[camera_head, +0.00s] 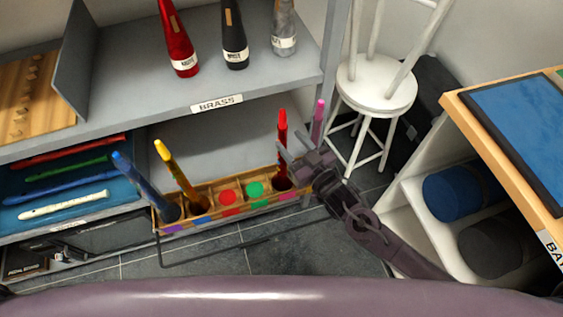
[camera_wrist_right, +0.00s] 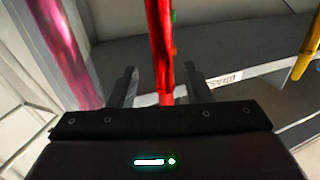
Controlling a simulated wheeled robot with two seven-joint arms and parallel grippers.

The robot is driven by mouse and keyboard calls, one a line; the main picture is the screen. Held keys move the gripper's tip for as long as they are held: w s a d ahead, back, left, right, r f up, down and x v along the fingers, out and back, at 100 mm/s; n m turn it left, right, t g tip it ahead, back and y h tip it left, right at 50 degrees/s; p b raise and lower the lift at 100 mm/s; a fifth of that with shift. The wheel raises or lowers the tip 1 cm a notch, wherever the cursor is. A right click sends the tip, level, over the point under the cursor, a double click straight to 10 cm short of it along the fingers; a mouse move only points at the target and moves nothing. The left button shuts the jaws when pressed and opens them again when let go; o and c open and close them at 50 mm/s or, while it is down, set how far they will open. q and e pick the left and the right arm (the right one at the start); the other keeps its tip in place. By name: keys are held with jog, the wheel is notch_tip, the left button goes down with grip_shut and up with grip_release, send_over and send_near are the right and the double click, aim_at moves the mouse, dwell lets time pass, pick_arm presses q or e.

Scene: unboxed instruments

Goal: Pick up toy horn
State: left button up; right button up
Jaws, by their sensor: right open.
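Several slim, coloured toy horns stand upright or leaning in a low wooden rack. The red one (camera_head: 282,128) is in the right part of the rack. My right gripper (camera_head: 292,153) is open beside it in the head view, hiding part of its lower body. In the right wrist view the red horn (camera_wrist_right: 158,40) rises between the two open fingers (camera_wrist_right: 163,90); whether they touch it cannot be told. A magenta horn (camera_head: 318,115) stands just to the right, behind the gripper. A yellow horn (camera_head: 168,160) and a blue horn (camera_head: 135,180) lean at the left. My left gripper is not in view.
Above is a grey shelf (camera_head: 135,112) labelled BRASS, with red, black and silver instruments. A white stool (camera_head: 375,88) stands behind right. A table with blue top (camera_head: 525,130) and cubbies is at right.

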aim_at(285, 137)
jog(key=x, duration=0.4)
jog(key=shift+s+a+r, duration=0.1)
jog(key=shift+a+r, duration=0.05)
jog(key=shift+a, duration=0.05)
grip_shut()
